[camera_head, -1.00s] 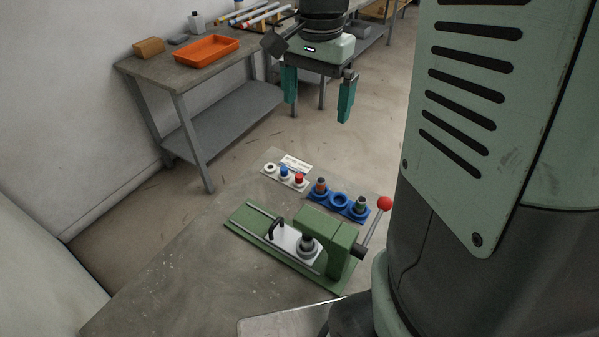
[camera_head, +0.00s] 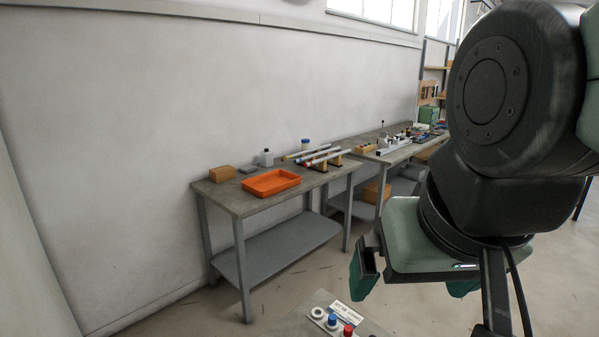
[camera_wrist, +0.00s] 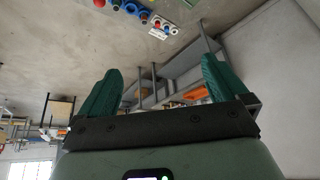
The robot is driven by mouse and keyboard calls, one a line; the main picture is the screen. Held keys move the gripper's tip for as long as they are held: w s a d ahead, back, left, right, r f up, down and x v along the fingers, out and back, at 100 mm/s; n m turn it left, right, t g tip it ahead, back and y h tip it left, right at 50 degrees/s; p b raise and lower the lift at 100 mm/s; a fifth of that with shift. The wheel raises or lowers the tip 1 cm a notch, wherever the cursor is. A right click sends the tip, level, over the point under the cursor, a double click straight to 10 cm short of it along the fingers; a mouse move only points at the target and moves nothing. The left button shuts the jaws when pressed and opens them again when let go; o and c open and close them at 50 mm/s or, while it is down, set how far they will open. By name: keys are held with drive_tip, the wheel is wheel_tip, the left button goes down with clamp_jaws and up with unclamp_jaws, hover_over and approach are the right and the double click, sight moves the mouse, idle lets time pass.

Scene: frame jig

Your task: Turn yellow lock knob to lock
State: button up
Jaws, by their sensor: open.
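I cannot make out a yellow lock knob in either view. My gripper (camera_head: 414,280) is open and empty in the head view, hanging in the air on the right with its teal fingers apart. In the wrist view both teal fingers of my gripper (camera_wrist: 160,66) are spread wide with nothing between them. A frame jig cannot be told apart in the cluster of small things on the far bench (camera_head: 398,150), which is partly hidden behind my arm.
An orange tray (camera_head: 270,183) and a cardboard-coloured block (camera_head: 222,173) sit on the nearer wall bench (camera_head: 228,197). Rods (camera_head: 322,156) lie beside them. A plate with white, blue and red buttons (camera_head: 332,320) shows at the bottom edge. Open floor lies between.

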drive_tip(key=shift+s, duration=0.2)
drive_tip(key=shift+c, duration=1.1)
drive_tip(key=shift+w+f, duration=0.2)
drive_tip(key=shift+w, duration=0.1)
drive_tip(key=shift+c, duration=1.1)
drive_tip(key=w+f+m, duration=0.1)
drive_tip(key=w, duration=0.1)
drive_tip(key=w+f+m+g, duration=0.1)
drive_tip(key=w, duration=0.1)
drive_tip(key=w+f+m, duration=0.1)
drive_tip(key=w+f, duration=0.1)
drive_tip(key=shift+w+f, duration=0.1)
drive_tip(key=shift+w, duration=0.1)
drive_tip(key=c, duration=0.4)
drive_tip(key=w+f+m+g, duration=0.2)
drive_tip(key=w+f+m, duration=0.35)
drive_tip(key=f, duration=0.25)
drive_tip(key=w+f+m, duration=0.1)
drive_tip(key=f+m, duration=0.1)
drive_tip(key=f, duration=0.8)
drive_tip(key=w+d+f+m+g, duration=0.1)
drive_tip(key=w+f+m, duration=0.1)
drive_tip(key=f, duration=0.8)
drive_tip(key=w+d+f+m+g, duration=0.1)
drive_tip(key=f+m, duration=0.1)
drive_tip(key=f, duration=0.8)
drive_tip(key=shift+w+m, duration=0.2)
drive_tip(key=shift+m, duration=0.05)
clamp_jaws()
